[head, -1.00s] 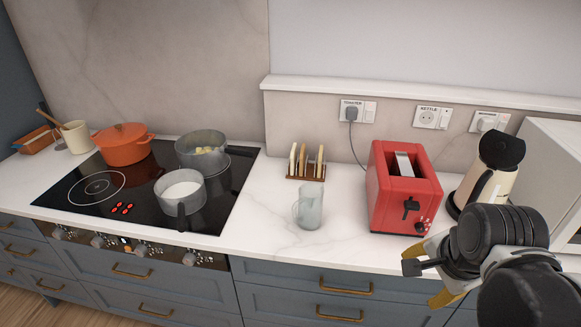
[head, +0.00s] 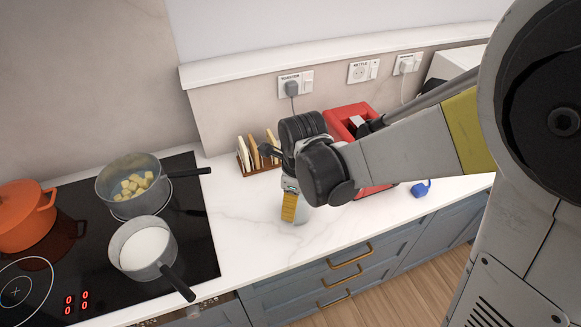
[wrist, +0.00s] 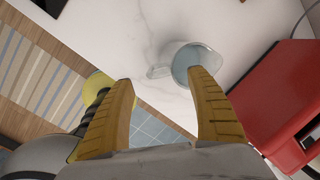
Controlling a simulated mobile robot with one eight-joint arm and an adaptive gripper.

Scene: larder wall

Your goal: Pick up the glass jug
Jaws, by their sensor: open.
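The glass jug (wrist: 196,60) stands on the white counter in the wrist view, pale and see-through, with its handle on the left. My gripper (wrist: 163,79) is open and empty. Its right yellow finger overlaps the jug's near edge in the picture, and its left finger is to the left of the handle. I cannot tell whether a finger touches the glass. In the head view my gripper (head: 290,207) points down over the counter and largely hides the jug.
The red toaster (wrist: 282,108) stands close on the right. The toast rack (head: 245,155) is behind my gripper. The hob on the left bears a milk pan (head: 142,248), a pan of yellow pieces (head: 132,184) and an orange pot (head: 24,216). A small blue object (head: 421,188) lies right.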

